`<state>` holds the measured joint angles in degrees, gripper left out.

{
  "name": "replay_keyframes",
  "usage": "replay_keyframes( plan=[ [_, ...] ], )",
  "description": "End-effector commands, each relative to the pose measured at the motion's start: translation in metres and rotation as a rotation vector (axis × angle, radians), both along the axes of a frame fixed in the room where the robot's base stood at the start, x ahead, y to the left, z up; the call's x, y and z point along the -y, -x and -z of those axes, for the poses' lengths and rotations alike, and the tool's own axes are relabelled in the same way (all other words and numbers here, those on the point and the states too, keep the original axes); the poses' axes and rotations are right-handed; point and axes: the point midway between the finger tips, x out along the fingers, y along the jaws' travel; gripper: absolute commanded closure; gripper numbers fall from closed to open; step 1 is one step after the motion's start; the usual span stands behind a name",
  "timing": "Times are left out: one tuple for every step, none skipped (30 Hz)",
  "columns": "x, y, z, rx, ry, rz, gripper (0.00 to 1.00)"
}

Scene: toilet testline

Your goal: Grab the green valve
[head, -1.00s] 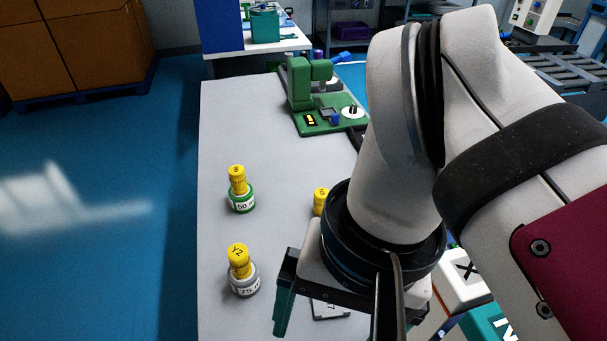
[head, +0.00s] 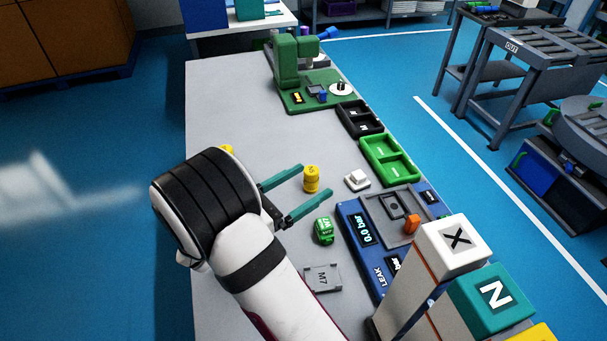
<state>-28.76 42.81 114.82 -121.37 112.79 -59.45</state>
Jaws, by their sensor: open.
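A valve with a green collar and a yellow top stands on the bench's left side; now only a bit of its yellow top (head: 226,149) shows behind my arm. A yellow piece (head: 311,180) stands near mid-bench. A small green block-like item (head: 324,230) with white markings sits below it; I cannot tell what it is. My gripper (head: 316,181) has two teal fingers, spread open and pointing right. In the picture the yellow piece lies between the fingertips; whether they touch it I cannot tell. The grey-collared valve is hidden behind my arm.
A green station (head: 290,75) stands at the bench's far end. Black (head: 360,118) and green (head: 372,146) trays line the right edge. A blue leak-test panel (head: 352,215) and lettered blocks (head: 490,300) stand nearer. The grey bench's (head: 225,100) far left part is clear.

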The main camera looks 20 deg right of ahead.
Motion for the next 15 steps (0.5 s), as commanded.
replay_keyframes(
  plan=[
    [0.0,0.0,0.029,-0.01,0.005,0.001,0.07],
    [0.0,0.001,0.045,-0.009,0.005,0.001,0.07],
    [0.0,0.0,0.065,-0.007,0.004,0.001,0.07],
    [0.001,0.001,0.078,-0.006,0.002,0.001,0.07],
    [0.0,0.0,0.091,-0.005,0.002,0.001,0.07],
    [0.001,0.0,0.104,-0.002,0.001,0.002,0.07],
    [0.001,0.0,0.112,-0.001,0.0,0.002,0.07],
    [0.001,0.0,0.118,0.001,0.0,0.003,0.07],
    [0.001,0.0,0.126,0.001,0.0,0.003,0.07],
    [0.001,0.0,0.132,0.002,-0.001,0.003,0.07],
    [0.001,0.0,0.139,0.001,0.0,0.003,0.07],
    [0.001,0.001,0.149,0.001,0.0,0.003,0.07],
    [0.001,0.001,0.156,0.0,0.0,0.003,0.07],
    [0.001,0.0,0.162,0.002,-0.001,0.003,0.07],
    [0.001,0.001,0.17,0.002,-0.001,0.004,0.07]
  ],
)
